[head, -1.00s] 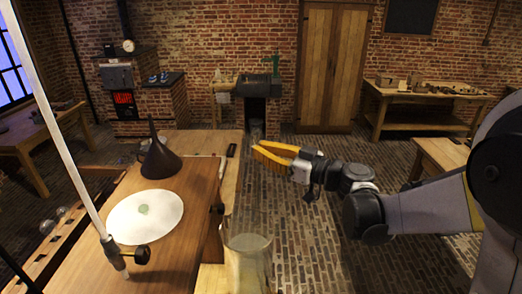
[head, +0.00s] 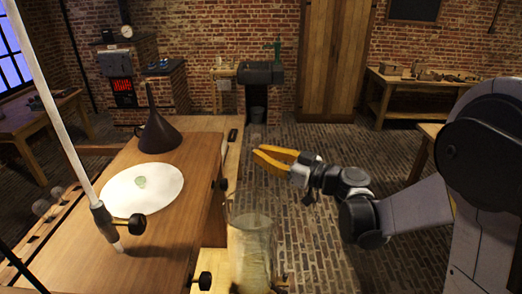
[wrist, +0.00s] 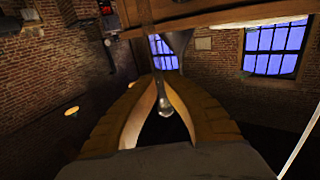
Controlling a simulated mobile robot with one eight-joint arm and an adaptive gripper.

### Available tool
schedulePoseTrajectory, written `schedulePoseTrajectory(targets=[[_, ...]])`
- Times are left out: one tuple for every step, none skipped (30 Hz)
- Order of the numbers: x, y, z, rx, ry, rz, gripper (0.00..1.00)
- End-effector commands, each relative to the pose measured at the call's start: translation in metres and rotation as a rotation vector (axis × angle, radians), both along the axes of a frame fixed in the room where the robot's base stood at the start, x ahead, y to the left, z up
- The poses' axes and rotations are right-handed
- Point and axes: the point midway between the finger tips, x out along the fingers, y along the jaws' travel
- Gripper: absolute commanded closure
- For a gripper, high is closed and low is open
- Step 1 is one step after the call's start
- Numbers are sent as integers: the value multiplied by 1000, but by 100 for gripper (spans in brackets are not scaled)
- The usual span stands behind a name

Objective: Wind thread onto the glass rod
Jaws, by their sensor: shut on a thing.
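My gripper (head: 260,153) reaches out over the floor, right of the wooden bench, with its yellow fingers pointing left. In the wrist view its fingertips (wrist: 156,78) close around a thin glass rod (wrist: 163,98). The rod has a rounded, shiny lower end between the fingers, and its upper part runs up past the tips. In the head view the rod is too faint to make out. I cannot make out any thread in either view.
A glass jar (head: 252,250) stands beside the bench's right edge, nearer than my gripper. On the bench (head: 185,215) are a white disc (head: 120,192) with a small greenish piece (head: 141,182), a dark funnel (head: 158,132) and a tall pale post (head: 62,125).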

Motion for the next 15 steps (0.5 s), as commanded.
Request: schedulePoseTrajectory(targets=[[0,0,-15,0,0,0,100],[0,0,-19,0,0,0,100],[0,0,-26,0,0,0,100],[0,0,-30,0,0,0,100],[0,0,-35,0,0,0,100],[0,0,-41,0,0,0,100],[0,0,-46,0,0,0,100],[0,0,-50,0,0,0,100],[0,0,-56,0,0,0,100],[0,0,-61,0,0,0,100],[0,0,-65,0,0,0,100],[0,0,-72,0,0,0,100],[0,0,-76,0,0,0,100],[0,0,-81,0,0,0,100],[0,0,-87,0,0,0,100]])
